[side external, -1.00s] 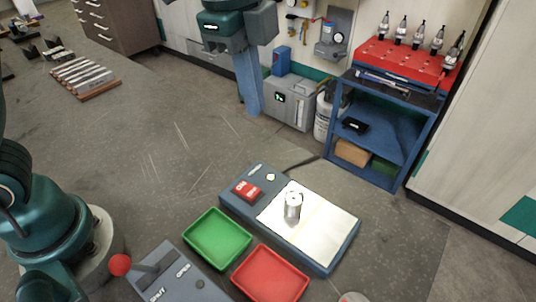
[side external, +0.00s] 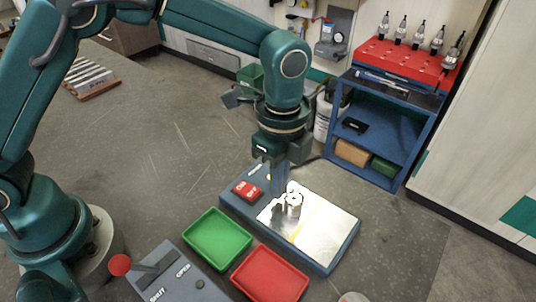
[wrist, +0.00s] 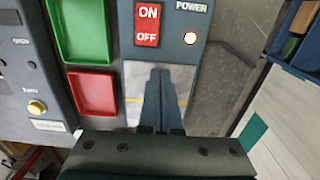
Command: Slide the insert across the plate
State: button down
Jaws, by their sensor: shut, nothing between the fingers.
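The insert, a short silvery cylinder (side external: 294,205), stands upright on the bright metal plate (side external: 328,226) of the grey-blue base unit. My gripper (side external: 280,192) points down at the back left of the insert in the side view. Its fingers are shut with nothing between them. I cannot tell whether they touch the insert. In the wrist view the closed fingers (wrist: 160,75) lie over the plate (wrist: 133,80), and I cannot make out the insert there. A yellow line crosses the plate.
The unit carries a red ON/OFF switch (side external: 246,190) and a power light (wrist: 190,38). A green tray (side external: 218,238) and a red tray (side external: 270,274) lie in front of it. A control box with a lever (side external: 172,276) is at lower left. A blue shelf cart (side external: 385,125) stands behind.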

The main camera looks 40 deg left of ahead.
aim_at(309, 220)
jog(key=shift+f, duration=0.75)
jog(key=shift+d, duration=3.2)
